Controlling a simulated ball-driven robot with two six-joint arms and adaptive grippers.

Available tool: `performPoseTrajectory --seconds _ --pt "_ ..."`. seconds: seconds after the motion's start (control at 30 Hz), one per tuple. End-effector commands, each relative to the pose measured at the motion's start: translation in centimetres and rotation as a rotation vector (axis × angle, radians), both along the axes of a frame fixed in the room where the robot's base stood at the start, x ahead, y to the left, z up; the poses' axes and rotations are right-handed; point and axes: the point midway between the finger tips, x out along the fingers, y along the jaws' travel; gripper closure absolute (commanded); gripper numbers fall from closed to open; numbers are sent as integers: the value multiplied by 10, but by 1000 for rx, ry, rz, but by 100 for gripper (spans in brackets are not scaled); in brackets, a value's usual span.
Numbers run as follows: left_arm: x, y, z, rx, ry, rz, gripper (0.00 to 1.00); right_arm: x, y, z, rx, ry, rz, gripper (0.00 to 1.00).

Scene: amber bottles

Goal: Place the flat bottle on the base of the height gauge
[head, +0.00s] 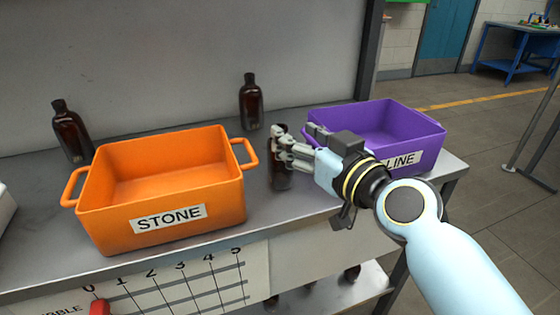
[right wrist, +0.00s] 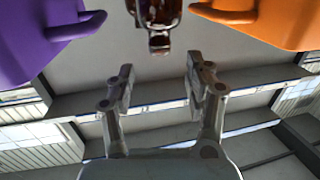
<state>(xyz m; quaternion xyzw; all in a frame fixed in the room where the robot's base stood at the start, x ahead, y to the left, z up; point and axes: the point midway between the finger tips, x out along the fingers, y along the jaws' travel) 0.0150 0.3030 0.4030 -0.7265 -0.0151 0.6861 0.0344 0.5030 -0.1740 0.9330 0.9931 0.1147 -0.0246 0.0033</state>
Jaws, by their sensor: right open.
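A dark amber bottle (head: 281,178) stands on the bench between the two crates, its upper part partly hidden by my right gripper (head: 287,147). In the right wrist view the bottle (right wrist: 155,16) appears at the top middle, beyond the two spread, empty fingertips (right wrist: 158,78). Two more amber bottles stand at the back, one (head: 251,103) behind the gap and one (head: 71,133) behind the orange crate's left side. I cannot tell which bottle is the flat one. No height gauge base is clearly visible. My left gripper is not in view.
An orange crate (head: 188,218) labelled STONE stands left of the gripper. A purple crate (head: 425,148), its label partly covered, stands right, behind my arm. A numbered grid panel (head: 205,288) hangs at the bench front. Several bottles (head: 352,272) show on the shelf below.

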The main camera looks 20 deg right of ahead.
Motion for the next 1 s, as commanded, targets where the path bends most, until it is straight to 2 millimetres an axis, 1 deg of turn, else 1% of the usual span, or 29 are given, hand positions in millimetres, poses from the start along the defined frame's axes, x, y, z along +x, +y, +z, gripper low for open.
performPoseTrajectory --seconds 0.03,0.17,0.33,0.43,0.53,0.73,0.77,1.0 --pt "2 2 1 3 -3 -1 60 5 1 1 1 -1 0 47" --pt "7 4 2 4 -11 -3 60 14 4 -2 1 0 0 47" --pt "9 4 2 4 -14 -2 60 39 10 -10 1 1 1 47" --pt "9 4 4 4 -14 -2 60 53 13 -10 1 0 1 47" --pt "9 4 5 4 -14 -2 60 59 15 -11 0 1 0 47" --pt "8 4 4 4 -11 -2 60 60 15 -12 0 1 0 47" --pt "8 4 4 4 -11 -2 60 60 15 -12 0 1 0 48" --pt "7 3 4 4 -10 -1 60 59 15 -12 0 1 0 80"
